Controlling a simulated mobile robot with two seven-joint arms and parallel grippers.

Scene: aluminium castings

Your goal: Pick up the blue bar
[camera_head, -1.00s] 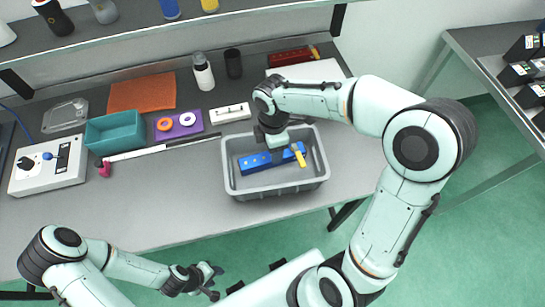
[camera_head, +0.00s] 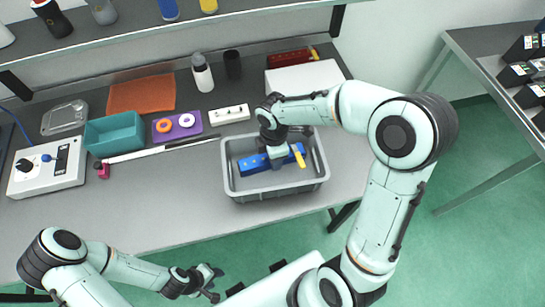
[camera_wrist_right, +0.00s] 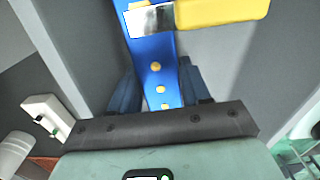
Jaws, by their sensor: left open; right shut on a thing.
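The blue bar (camera_head: 254,163) lies in the grey bin (camera_head: 277,190) on the bench. My right gripper (camera_head: 279,164) reaches down into the bin from above. In the right wrist view its fingers (camera_wrist_right: 158,90) stand on both sides of the bar, shut on it. My left gripper (camera_head: 208,281) is open and empty, in front of the bench at the lower left.
A teal tray (camera_head: 114,133), a purple block with rings (camera_head: 177,126) and a white switch strip (camera_head: 229,114) stand left of the bin. A white box (camera_head: 305,77) stands behind it. The front left of the bench is clear.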

